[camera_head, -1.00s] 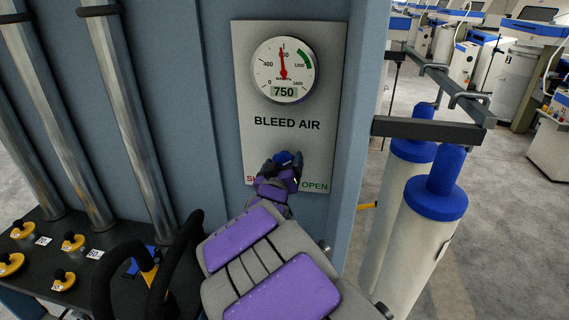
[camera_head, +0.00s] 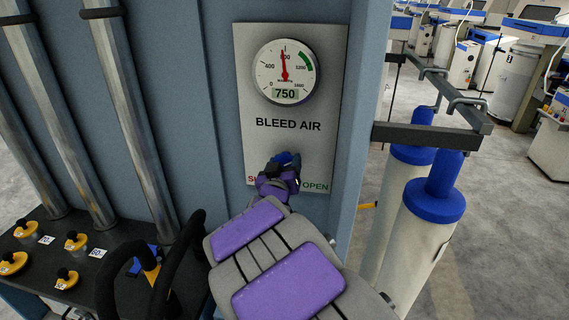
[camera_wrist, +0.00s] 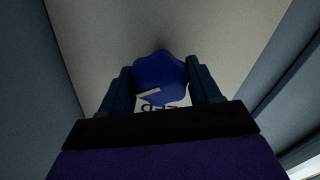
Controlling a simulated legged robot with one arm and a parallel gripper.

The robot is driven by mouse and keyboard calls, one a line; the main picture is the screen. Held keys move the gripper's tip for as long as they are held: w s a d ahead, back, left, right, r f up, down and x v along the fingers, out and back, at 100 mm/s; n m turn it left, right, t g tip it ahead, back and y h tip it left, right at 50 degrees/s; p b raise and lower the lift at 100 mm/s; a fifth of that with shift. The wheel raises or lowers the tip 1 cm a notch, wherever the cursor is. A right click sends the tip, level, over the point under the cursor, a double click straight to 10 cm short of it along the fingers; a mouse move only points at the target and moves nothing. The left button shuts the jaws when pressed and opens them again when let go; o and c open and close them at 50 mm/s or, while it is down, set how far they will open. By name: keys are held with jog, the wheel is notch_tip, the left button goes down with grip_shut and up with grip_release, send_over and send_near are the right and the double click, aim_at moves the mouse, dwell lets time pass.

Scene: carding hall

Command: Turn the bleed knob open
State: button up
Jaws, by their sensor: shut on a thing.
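The blue bleed knob (camera_wrist: 160,78) is lobed and carries a pale pointer mark that points to the left and slightly down in the wrist view. My gripper (camera_wrist: 163,92) is shut on it, with one dark finger on each side. In the head view the knob (camera_head: 286,157) shows just above my gripper (camera_head: 283,163). The bleed air panel (camera_head: 250,145) is light grey. Its gauge (camera_head: 286,72) reads 750, with the red needle close to upright and a green band at upper right. A green OPEN label shows right of the gripper; the red label at left is mostly hidden by it.
Metal pipes (camera_head: 137,110) and a black shelf (camera_head: 40,255) with yellow-based knobs stand at left. White cylinders with blue tops (camera_head: 433,200) hang from a dark bracket (camera_head: 425,133) at right.

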jog(key=o, duration=1)
jog(key=shift+a+f, duration=0.1)
jog(key=shift+f, duration=0.15)
jog(key=shift+r, duration=0.1)
jog(key=shift+s+a+b, duration=0.5)
jog(key=shift+s+a, duration=0.1)
jog(key=shift+s, duration=2.25)
jog(key=shift+s+a+b, duration=0.45)
jog(key=shift+s+a, duration=0.1)
jog(key=shift+s, duration=2.25)
jog(key=shift+s+a+b, duration=0.5)
jog(key=shift+s+a, duration=0.1)
jog(key=shift+s, duration=2.25)
